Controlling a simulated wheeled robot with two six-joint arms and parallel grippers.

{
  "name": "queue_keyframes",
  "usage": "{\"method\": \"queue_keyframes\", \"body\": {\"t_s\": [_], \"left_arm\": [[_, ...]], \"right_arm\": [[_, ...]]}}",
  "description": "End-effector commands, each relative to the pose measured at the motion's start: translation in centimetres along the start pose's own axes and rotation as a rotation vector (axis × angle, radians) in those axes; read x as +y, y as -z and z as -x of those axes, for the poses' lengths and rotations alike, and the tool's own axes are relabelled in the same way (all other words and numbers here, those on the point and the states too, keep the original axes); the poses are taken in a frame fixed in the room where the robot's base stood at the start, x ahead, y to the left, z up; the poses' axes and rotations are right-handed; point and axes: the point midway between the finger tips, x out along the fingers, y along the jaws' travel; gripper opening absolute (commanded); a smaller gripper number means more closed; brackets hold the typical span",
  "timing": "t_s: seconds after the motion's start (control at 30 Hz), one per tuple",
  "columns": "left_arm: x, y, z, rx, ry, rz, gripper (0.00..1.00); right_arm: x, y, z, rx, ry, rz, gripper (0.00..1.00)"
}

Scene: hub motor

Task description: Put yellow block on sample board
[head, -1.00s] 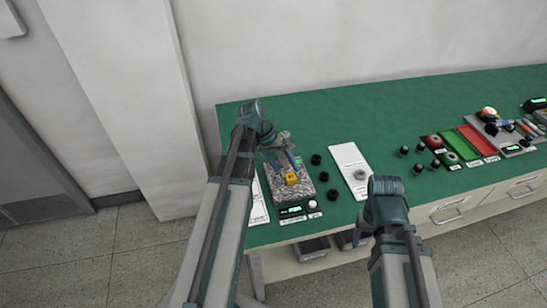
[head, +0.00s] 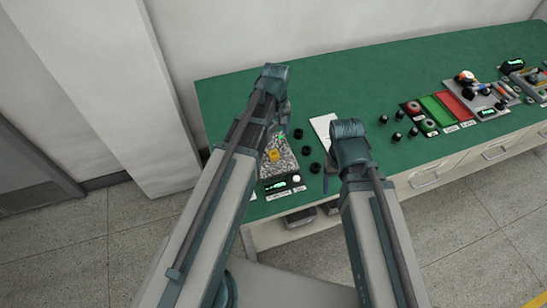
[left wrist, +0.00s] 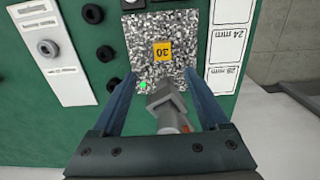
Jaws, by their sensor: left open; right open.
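The yellow block (head: 273,155), marked 20, lies on a speckled grey plate (head: 285,170) at the table's left end. Both also show in the left wrist view, the block (left wrist: 162,51) and the plate (left wrist: 195,28). My left gripper (head: 283,115) is open. In the left wrist view its fingers (left wrist: 163,95) point toward the plate, with the block beyond their tips. A grey tool-like thing (left wrist: 165,98) shows between the fingers; I cannot tell whether it touches them. A white board with 24 mm and 28 mm cells (left wrist: 226,40) is beside the plate. My right gripper (head: 328,183) is open and empty.
Green and red trays (head: 455,100) and tools are further right. Green table (head: 350,75) is clear toward the back.

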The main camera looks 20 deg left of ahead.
Motion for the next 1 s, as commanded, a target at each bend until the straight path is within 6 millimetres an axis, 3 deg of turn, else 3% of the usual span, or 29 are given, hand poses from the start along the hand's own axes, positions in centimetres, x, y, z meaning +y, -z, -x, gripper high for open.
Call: {"method": "queue_keyframes", "body": {"t_s": [0.03,0.4,0.77,1.0], "left_arm": [[0.0,0.0,-1.4,0.000,0.000,0.000,0.78],[0.0,0.0,-6.4,-0.001,-0.001,0.000,0.78],[-0.1,0.0,-7.1,-0.001,-0.001,0.000,0.78],[-0.4,-0.1,-9.7,-0.001,-0.001,0.000,0.78]], "right_arm": [[-0.1,0.1,-1.4,0.000,0.000,0.000,0.69],[-0.6,0.4,-6.4,0.000,0.000,-0.001,0.69],[-0.7,0.4,-7.0,0.000,0.000,0.000,0.69],[-0.9,0.6,-9.6,0.000,0.000,0.000,0.69]]}}
